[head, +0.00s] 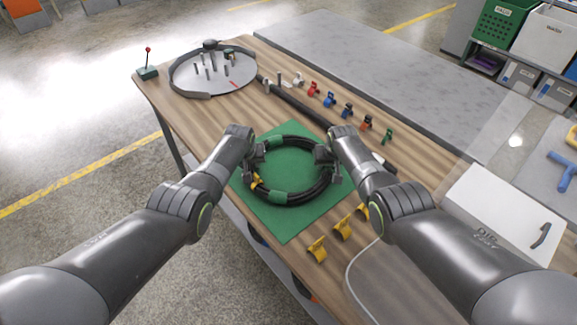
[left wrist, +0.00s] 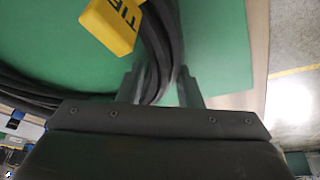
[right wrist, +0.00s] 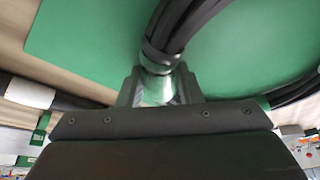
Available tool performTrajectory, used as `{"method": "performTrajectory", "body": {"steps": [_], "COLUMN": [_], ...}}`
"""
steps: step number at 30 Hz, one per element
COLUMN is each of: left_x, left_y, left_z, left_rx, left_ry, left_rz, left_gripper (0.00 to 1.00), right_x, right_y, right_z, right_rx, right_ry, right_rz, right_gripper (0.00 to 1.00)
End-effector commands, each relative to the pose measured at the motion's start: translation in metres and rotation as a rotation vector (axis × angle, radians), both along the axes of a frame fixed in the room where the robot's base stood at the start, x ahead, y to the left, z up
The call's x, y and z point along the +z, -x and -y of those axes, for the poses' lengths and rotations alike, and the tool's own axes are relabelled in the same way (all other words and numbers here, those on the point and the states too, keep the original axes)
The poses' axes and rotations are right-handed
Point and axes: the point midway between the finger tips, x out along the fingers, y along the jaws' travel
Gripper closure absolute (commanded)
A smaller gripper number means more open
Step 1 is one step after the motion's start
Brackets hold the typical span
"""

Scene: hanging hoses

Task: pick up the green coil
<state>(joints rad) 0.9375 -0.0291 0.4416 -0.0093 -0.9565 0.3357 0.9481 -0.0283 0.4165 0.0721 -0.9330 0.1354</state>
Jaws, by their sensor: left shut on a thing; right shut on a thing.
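My left gripper (head: 256,172) is shut on the coil's left side. In the left wrist view the black hose (left wrist: 154,50) runs between its fingers, beside a yellow tag (left wrist: 112,24). My right gripper (head: 328,168) is shut on the coil's right side. In the right wrist view the hose bundle (right wrist: 178,28) enters between its fingers, with a dark band there.
Yellow clips (head: 343,228) stand at the table's front edge. Several coloured clips (head: 330,99) line the back edge. A round tray with pegs (head: 213,75) and a red-knobbed box (head: 148,70) are at the far left. A white panel (head: 505,215) lies at right.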

Motion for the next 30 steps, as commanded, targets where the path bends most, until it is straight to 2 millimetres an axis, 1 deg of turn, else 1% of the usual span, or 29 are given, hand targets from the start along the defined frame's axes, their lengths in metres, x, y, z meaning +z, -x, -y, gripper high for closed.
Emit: {"method": "performTrajectory", "body": {"steps": [8,21,24,30], "left_x": [0.008,0.044,0.049,0.052], "left_y": [-0.001,-0.001,-0.001,-0.001], "left_z": [0.0,0.0,0.0,0.0], "left_rx": [0.0,0.0,0.0,0.0], "left_ry": [0.0,0.0,0.0,0.0], "left_rz": [0.002,0.002,0.002,0.002], "left_gripper": [1.0,1.0,1.0,1.0], "right_x": [0.008,0.043,0.049,0.051], "right_y": [-0.001,-0.001,-0.001,-0.001], "right_z": [0.0,0.0,0.0,0.0], "right_rx": [0.0,0.0,0.0,0.0], "right_ry": [0.001,0.001,0.001,0.001], "right_rz": [0.002,0.002,0.002,0.002], "right_gripper": [1.0,1.0,1.0,1.0]}}
